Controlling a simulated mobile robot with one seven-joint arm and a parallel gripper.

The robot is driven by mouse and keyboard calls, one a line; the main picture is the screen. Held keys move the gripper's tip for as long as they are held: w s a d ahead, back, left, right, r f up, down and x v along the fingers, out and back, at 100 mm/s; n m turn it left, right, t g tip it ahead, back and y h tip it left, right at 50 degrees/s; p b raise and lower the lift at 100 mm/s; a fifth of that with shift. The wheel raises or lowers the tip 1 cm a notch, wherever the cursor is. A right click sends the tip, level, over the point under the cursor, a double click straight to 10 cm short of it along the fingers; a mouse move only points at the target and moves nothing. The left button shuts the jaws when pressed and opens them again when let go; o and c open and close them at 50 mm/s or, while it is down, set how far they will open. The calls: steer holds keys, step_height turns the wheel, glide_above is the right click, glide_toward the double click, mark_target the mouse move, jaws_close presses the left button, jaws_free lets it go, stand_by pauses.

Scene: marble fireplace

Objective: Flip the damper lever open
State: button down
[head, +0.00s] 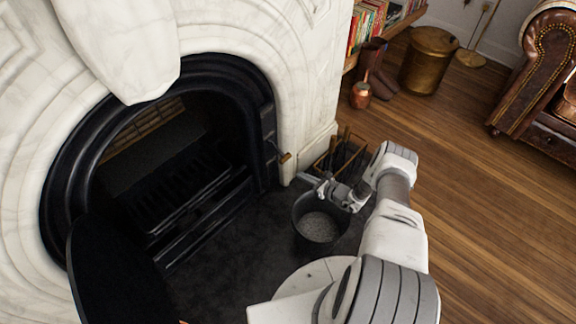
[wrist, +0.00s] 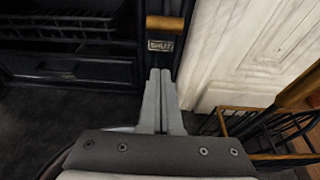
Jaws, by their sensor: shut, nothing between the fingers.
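The damper lever (head: 285,158) has a short brass or wooden-looking handle and sticks out at the right side of the black fireplace surround. In the wrist view its handle (wrist: 165,23) lies roughly level across the top, just above a small plate (wrist: 161,45) reading "SHUT". My gripper (head: 303,177) is below and slightly right of the handle in the head view. In the wrist view my gripper (wrist: 160,72) has its two fingers together with nothing between them. The fingertips point toward the plate and appear apart from the handle. The lever's pivot is hard to make out.
A dark bucket (head: 318,228) of grey ash stands beneath my arm. A rack of fire tools (head: 340,158) stands right of the gripper, near the white marble (wrist: 238,55). A round black panel (head: 112,270) stands at the lower left. Wooden floor (head: 480,200) lies open to the right.

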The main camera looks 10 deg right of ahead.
mark_target(278, 149)
steer(key=b+x, duration=0.5)
steer(key=x, duration=0.5)
steer(key=shift+s+d+r+p, duration=0.1)
steer(key=shift+s+d+r, duration=0.1)
steer(key=shift+r, duration=0.45)
steer(key=shift+s+d+r+p, duration=0.1)
steer(key=shift+s+r+p, duration=0.05)
steer(key=shift+r, duration=0.5)
steer(key=shift+s+d+r+p, duration=0.1)
steer(key=shift+s+r, duration=0.1)
steer(key=shift+r, duration=0.45)
steer(key=shift+r, duration=0.15)
steer(key=shift+s+d+r+g+h+p, duration=0.1)
steer(key=shift+s+r+g+h+p, duration=0.1)
steer(key=shift+g+h+p, duration=0.35)
